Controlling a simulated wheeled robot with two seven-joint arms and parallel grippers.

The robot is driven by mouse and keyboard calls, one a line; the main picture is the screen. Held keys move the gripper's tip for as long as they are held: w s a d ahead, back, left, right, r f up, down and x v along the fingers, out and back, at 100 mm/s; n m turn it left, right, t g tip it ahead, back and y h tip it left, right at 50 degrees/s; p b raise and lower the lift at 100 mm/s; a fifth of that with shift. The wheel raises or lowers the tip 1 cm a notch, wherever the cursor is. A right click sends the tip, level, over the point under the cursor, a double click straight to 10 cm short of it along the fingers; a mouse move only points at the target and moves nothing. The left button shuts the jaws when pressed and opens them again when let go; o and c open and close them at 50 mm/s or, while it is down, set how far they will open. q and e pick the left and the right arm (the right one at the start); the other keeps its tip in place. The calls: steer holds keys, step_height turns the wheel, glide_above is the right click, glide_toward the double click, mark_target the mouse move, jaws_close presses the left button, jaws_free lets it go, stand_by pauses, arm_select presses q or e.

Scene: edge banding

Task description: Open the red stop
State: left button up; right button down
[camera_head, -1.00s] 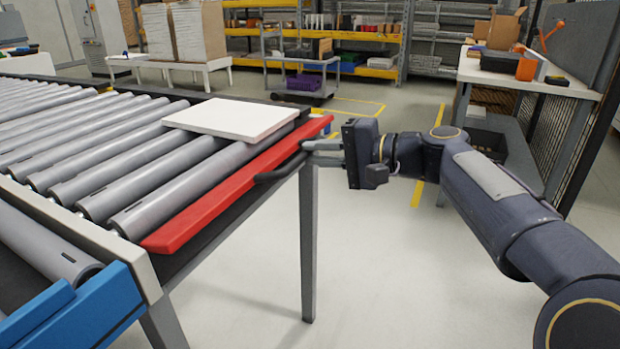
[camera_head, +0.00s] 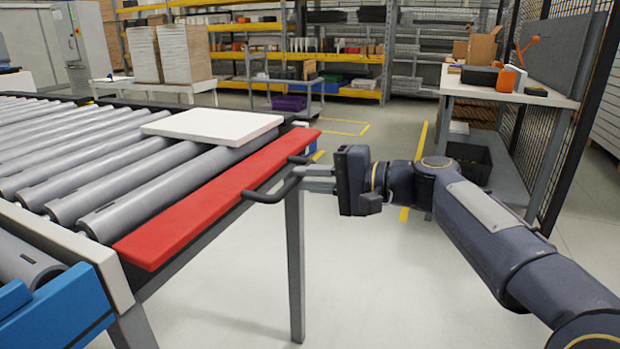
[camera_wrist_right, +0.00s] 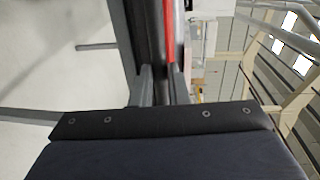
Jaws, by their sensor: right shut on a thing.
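The red stop (camera_head: 215,194) is a long flat red bar along the right edge of the roller conveyor, lying tilted outward. A dark handle (camera_head: 272,193) sticks out from its outer side. My right gripper (camera_head: 307,178) is shut on the handle, with its fingers reaching in from the right. In the right wrist view the two fingers (camera_wrist_right: 161,86) show beside a red strip of the stop (camera_wrist_right: 169,35); the grip itself is partly hidden there. My left gripper is not in view.
A white board (camera_head: 212,126) lies on the grey rollers (camera_head: 150,180) close to the stop. A blue part (camera_head: 58,315) sits at the conveyor's near corner. A conveyor leg (camera_head: 295,265) stands below the handle. The floor to the right is clear up to a workbench (camera_head: 510,88).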

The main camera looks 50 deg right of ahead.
steer(key=c, duration=1.4)
jaws_free()
steer(key=p+v, duration=0.2)
steer(key=v, duration=0.5)
steer(key=shift+s, duration=0.35)
steer(key=shift+d, duration=0.1)
